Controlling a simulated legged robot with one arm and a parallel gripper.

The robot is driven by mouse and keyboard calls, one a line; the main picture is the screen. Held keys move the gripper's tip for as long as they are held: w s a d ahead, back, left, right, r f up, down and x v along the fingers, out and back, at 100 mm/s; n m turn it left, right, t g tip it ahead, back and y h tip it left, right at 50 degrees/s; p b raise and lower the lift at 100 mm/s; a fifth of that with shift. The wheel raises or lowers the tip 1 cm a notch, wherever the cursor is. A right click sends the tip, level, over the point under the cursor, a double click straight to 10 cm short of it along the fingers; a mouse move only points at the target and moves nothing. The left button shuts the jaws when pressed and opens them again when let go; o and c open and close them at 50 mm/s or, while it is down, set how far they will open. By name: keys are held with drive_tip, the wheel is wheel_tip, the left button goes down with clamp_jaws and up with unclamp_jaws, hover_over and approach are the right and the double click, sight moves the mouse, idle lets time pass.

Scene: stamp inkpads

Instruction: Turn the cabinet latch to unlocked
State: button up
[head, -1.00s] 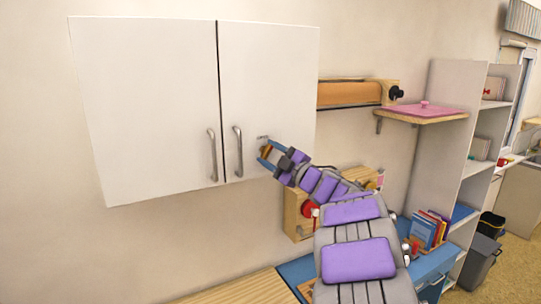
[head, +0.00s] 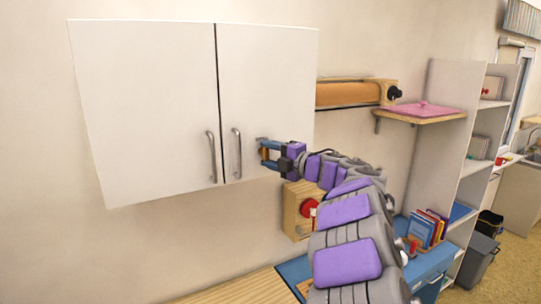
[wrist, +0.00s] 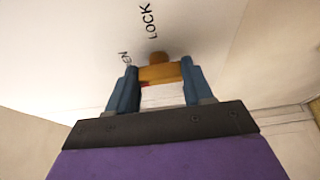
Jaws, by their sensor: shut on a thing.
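The white cabinet (head: 150,100) hangs on the wall, with both doors closed. The latch (wrist: 158,72) is a brass-coloured piece on the right door. In the wrist view it lies between the two blue fingertips of my gripper (wrist: 160,82), which is shut on it. Printed words stand on the door beyond the latch: "LOCK" (wrist: 149,22) and, to its left, a word of which "EN" shows. In the head view my gripper (head: 268,151) reaches the right door from the right, beside the door handle. The fingers hide most of the latch there.
Two vertical metal handles (head: 237,153) flank the gap between the doors. A wooden box with a red knob (head: 308,207) is on the wall below my arm. A pink-topped shelf (head: 420,112) and an orange roll (head: 348,94) are to the right. The wall left of the cabinet is clear.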

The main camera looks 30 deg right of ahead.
drive_tip(key=shift+f, duration=0.3)
drive_tip(key=o, duration=1)
drive_tip(key=shift+w, duration=0.15)
drive_tip(key=shift+o, duration=0.2)
drive_tip(key=shift+r, duration=0.1)
drive_tip(key=shift+s, duration=0.2)
drive_tip(key=v, duration=1.7)
drive_tip(key=shift+d, duration=0.2)
drive_tip(key=shift+w, duration=0.1)
